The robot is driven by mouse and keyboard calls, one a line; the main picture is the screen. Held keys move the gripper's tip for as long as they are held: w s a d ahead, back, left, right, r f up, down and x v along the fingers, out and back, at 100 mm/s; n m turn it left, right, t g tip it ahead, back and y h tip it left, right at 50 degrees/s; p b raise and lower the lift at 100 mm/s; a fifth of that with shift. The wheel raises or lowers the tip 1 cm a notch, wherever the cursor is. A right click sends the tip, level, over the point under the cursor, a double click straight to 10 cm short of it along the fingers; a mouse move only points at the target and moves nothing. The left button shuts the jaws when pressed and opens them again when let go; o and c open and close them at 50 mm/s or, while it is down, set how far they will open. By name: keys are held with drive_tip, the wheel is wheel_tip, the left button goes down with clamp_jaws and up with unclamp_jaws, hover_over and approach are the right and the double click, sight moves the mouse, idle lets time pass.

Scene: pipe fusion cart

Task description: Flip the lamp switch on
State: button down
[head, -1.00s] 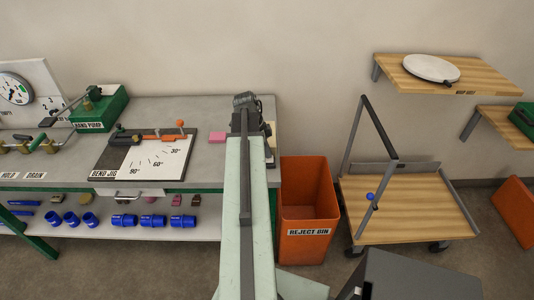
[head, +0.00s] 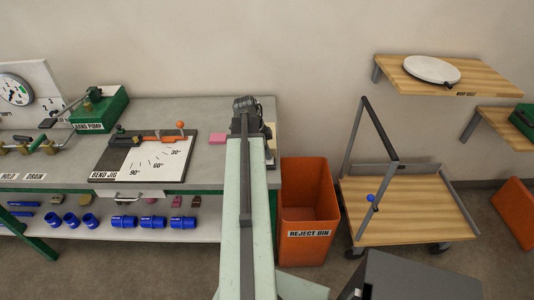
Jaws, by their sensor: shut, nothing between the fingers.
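My arm reaches away from me over the right end of the grey workbench (head: 215,110). My gripper (head: 245,104) is at its far end, dark and small, near the bench's back right corner. It is seen from behind; it looks shut and empty, and its fingertips are hard to make out. I cannot pick out a lamp or its switch. A small dark and pale object (head: 269,133) shows partly behind the right side of my arm; I cannot tell what it is. Whether my gripper touches anything is hidden.
A pink block (head: 217,138) lies left of my arm. The bend jig (head: 150,160) and green hand pump (head: 105,108) are farther left. The orange reject bin (head: 309,205) stands right of the bench. A wooden cart (head: 415,210) and wall shelves (head: 480,75) are at right.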

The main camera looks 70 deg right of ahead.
drive_tip(key=shift+s+a+f, duration=0.2)
drive_tip(key=shift+a+f, duration=0.2)
drive_tip(key=shift+a, duration=0.2)
drive_tip(key=d+p+v, duration=0.2)
drive_tip(key=p+v, duration=1.2)
drive_tip(key=shift+d+r+p, duration=0.4)
drive_tip(key=shift+d+r, duration=0.1)
drive_tip(key=shift+d, duration=0.15)
drive_tip(key=shift+s, duration=0.1)
drive_tip(key=shift+s+a+r, duration=0.1)
drive_tip(key=shift+s+a, duration=0.05)
drive_tip(key=shift+a, duration=0.3)
drive_tip(key=shift+s+a+r, duration=0.1)
drive_tip(key=shift+s+a, duration=0.1)
drive_tip(key=shift+a, duration=0.25)
drive_tip(key=shift+f, duration=0.1)
